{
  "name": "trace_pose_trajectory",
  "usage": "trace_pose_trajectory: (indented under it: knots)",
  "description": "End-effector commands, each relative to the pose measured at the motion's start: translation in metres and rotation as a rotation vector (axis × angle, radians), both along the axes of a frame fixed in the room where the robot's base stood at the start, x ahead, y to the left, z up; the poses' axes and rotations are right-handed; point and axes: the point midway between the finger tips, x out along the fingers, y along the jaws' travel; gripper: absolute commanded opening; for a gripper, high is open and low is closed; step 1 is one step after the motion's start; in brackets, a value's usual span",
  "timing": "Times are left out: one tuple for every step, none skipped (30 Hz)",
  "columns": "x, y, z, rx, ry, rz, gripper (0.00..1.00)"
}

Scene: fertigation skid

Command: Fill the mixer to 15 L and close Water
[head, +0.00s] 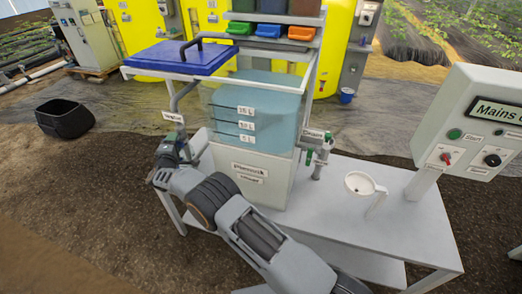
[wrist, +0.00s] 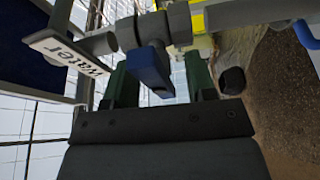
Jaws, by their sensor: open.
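The mixer tank (head: 270,122) is clear, with bluish liquid and level marks for 15 L, a middle mark and 5 L. The blue tint reaches above the 15 L label, but the exact surface is hard to read. The Water label (head: 173,118) hangs left of the tank; it also shows in the wrist view (wrist: 68,52). In the wrist view, the blue Water valve handle (wrist: 150,68) sits between the green fingers of my gripper (wrist: 160,88), which is open. In the head view, my gripper (head: 168,152) is at the valve and hides most of it.
A blue lid (head: 180,58) is raised at the tank's upper left. The Drain valve (head: 322,155) is right of the tank. A white cup-like vessel (head: 360,184) stands on the bench (head: 335,215). The Mains panel (head: 475,120) stands right. A black bucket (head: 65,119) is far left.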

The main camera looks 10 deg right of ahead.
Motion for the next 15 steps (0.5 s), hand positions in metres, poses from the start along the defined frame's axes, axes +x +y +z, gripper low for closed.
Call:
trace_pose_trajectory:
  knots:
    - [0.000,0.000,0.000,0.000,-0.001,0.000,0.51]
    - [0.000,0.000,0.000,0.000,-0.001,0.000,0.51]
    - [0.000,0.000,0.001,0.000,-0.001,0.000,0.51]
    - [0.000,0.000,0.001,0.000,-0.001,0.000,0.51]
    - [-0.001,0.001,0.001,0.000,0.000,0.000,0.51]
    - [-0.003,0.002,0.001,0.000,0.000,0.001,0.51]
    - [-0.004,0.003,0.002,0.000,0.000,0.002,0.51]
    - [-0.007,0.005,0.002,0.000,0.000,0.002,0.51]
    - [-0.010,0.007,0.002,0.000,0.000,0.002,0.51]
    - [-0.013,0.009,0.003,-0.001,0.000,0.002,0.51]
    - [-0.016,0.010,0.003,-0.001,0.000,0.002,0.51]
    - [-0.019,0.012,0.003,-0.001,0.000,0.002,0.51]
    - [-0.022,0.013,0.003,-0.001,0.000,0.002,0.51]
    - [-0.025,0.015,0.003,-0.001,0.000,0.002,0.51]
    - [-0.029,0.017,0.003,0.000,0.000,0.002,0.51]
